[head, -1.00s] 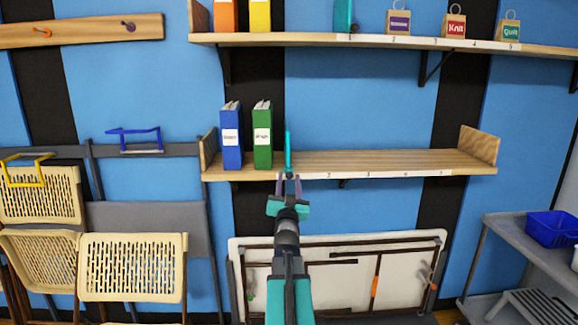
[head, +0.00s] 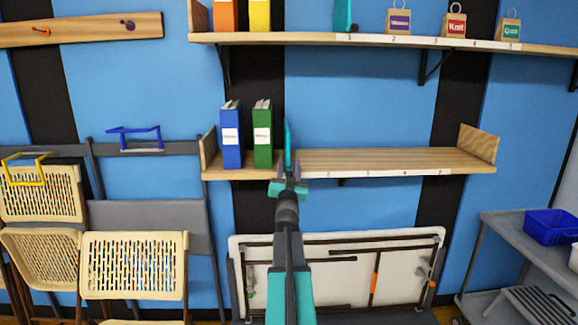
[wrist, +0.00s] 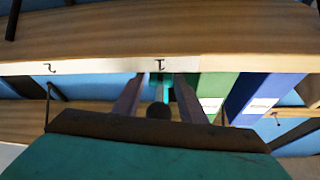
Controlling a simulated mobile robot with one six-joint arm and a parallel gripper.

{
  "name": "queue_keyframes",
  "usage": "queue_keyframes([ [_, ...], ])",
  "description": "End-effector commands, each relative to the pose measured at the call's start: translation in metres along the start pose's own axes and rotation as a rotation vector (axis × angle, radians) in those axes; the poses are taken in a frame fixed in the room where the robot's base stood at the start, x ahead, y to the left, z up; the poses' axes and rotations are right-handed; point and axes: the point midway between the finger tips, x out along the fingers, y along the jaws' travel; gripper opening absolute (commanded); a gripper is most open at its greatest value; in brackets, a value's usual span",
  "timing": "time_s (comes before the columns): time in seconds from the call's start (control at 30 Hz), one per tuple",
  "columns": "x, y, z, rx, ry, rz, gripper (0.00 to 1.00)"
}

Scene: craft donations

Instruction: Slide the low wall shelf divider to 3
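The low wall shelf (head: 400,160) carries a thin teal divider (head: 288,138), upright just right of the green binder (head: 263,140). A number strip (wrist: 105,68) runs along the shelf's front edge. In the wrist view the mark 1 lies directly above the space between my fingers, and the mark 2 is to its left. My gripper (head: 289,180) is at the shelf front, in line with the divider. In the wrist view my gripper (wrist: 157,100) has its fingers apart, with a dark round knob (wrist: 158,111) between them. I cannot tell whether either finger touches it.
A blue binder (head: 230,138) stands left of the green one. The low shelf is bare right of the divider up to its end board (head: 479,143). An upper shelf (head: 370,40) holds binders, another teal divider and small bags. A folded white table (head: 340,270) stands below.

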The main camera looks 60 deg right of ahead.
Motion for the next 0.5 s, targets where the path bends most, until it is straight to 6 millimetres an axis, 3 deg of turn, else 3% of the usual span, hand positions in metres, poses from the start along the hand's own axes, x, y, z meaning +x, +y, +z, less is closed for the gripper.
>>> queue_keyframes([
  [0.33,0.0014,0.0001,-0.0001,0.0,0.0,0.0,0.38],
  [0.5,0.0013,0.0,-0.0002,0.0,0.0,0.0,0.09],
])
